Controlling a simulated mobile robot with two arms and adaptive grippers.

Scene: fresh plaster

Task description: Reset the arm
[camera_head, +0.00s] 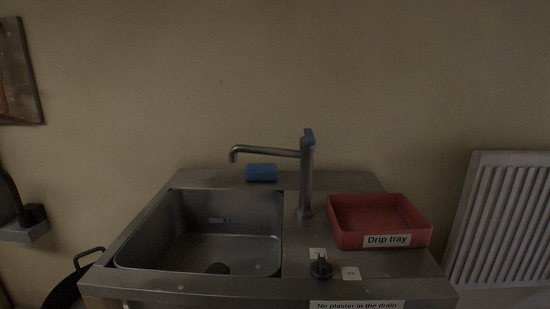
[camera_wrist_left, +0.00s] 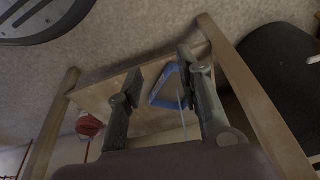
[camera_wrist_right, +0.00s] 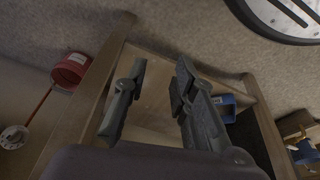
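Neither arm shows in the head view. In the left wrist view my left gripper (camera_wrist_left: 160,70) is open, its two dark fingers spread apart. A blue triangular thing (camera_wrist_left: 170,88) shows in the gap near one finger, seemingly beyond it over a wooden surface (camera_wrist_left: 152,122); its distance is hard to tell. In the right wrist view my right gripper (camera_wrist_right: 160,70) is open and empty, above a wooden surface (camera_wrist_right: 152,105) with raised side rails.
In the head view a steel sink (camera_head: 205,240) has a tap (camera_head: 307,175), a blue sponge (camera_head: 261,173) and a red drip tray (camera_head: 380,220). A white radiator (camera_head: 502,220) is at right. The right wrist view shows a red container (camera_wrist_right: 71,69) and a blue container (camera_wrist_right: 225,106).

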